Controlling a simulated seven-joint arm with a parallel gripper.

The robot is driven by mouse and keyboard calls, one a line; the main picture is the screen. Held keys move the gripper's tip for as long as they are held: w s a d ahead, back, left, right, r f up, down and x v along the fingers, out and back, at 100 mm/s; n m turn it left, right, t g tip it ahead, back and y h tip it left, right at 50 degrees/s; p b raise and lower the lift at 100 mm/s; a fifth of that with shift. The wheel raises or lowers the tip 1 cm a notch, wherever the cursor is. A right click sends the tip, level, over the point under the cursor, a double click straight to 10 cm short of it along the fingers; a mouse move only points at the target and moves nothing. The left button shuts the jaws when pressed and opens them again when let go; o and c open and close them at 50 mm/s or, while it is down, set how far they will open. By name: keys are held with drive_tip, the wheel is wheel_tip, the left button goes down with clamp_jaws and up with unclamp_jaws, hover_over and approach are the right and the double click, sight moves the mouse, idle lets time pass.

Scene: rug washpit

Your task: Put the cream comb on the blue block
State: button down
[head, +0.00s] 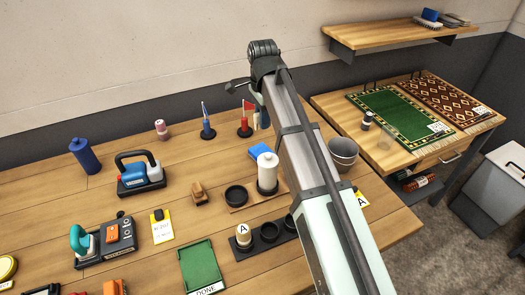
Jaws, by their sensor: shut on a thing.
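My arm crosses the middle of the head view, and my gripper cannot be made out; it seems hidden behind the arm links. A blue block (260,152) lies on the wooden table beside a white cylinder, partly behind it and close to my arm. I cannot pick out the cream comb for certain. A small cream upright thing (256,120) shows beside the red flag at the arm's left edge, partly covered, and I cannot tell what it is.
The white cylinder (267,173) and a dark round cup (236,195) stand near the blue block. Small flag stands (207,129) are behind. A brown block (199,193), green tray (200,267) and grey bucket (344,152) surround this area. Bare wood shows at left centre.

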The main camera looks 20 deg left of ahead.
drive_tip(key=shift+f, duration=5.1)
drive_tip(key=shift+f, duration=0.15)
drive_tip(key=c, duration=1)
unclamp_jaws()
drive_tip(key=shift+o, duration=0.2)
wheel_tip(320, 180, up, 12)
drive_tip(key=shift+r, duration=0.2)
